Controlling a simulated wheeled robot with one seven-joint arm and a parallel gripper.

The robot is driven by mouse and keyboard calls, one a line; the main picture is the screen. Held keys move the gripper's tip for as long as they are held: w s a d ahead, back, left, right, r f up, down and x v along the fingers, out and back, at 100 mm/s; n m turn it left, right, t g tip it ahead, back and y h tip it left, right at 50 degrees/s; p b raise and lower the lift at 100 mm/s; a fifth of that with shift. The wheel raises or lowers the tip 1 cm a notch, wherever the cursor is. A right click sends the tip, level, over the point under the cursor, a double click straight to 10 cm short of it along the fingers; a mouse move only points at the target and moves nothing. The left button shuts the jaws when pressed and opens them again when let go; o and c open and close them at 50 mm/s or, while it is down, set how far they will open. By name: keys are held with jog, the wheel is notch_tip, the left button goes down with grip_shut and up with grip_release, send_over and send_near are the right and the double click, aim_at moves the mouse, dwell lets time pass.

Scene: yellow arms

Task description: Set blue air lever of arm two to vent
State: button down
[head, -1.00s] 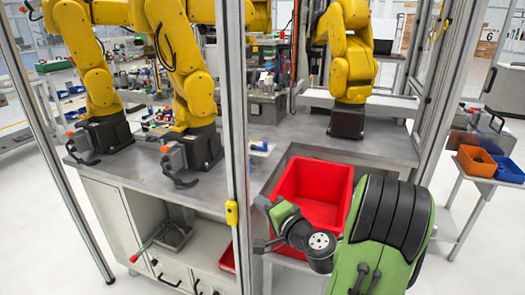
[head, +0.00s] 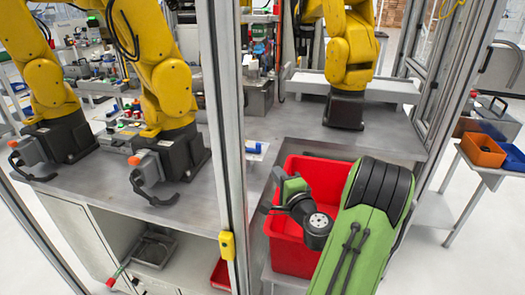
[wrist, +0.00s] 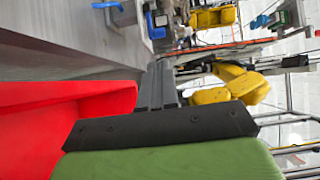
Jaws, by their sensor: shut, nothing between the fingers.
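Three yellow arms stand on dark bases on the metal bench: one at the far left (head: 45,70), one in the middle (head: 165,80) and one at the right (head: 348,55). Which is arm two is not marked legibly. The left and middle bases carry grey boxes with red-orange knobs. My gripper (head: 272,208) is over the red bin, far from those bases. In the wrist view its dark fingers (wrist: 163,85) are together and empty. Blue shapes (wrist: 205,19) show at the top there; I cannot tell whether one is the blue air lever.
A metal cell post (head: 224,130) with a yellow box stands between my arm and the middle yellow arm. The red bin (head: 292,245) lies under my gripper. Orange (head: 483,150) and blue bins are on a side table at right. Bench between post and right arm is mostly clear.

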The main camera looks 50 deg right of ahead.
aim_at(260, 148)
jog(key=p+x, duration=0.4)
jog(key=x, duration=0.8)
jog(key=shift+w, duration=0.2)
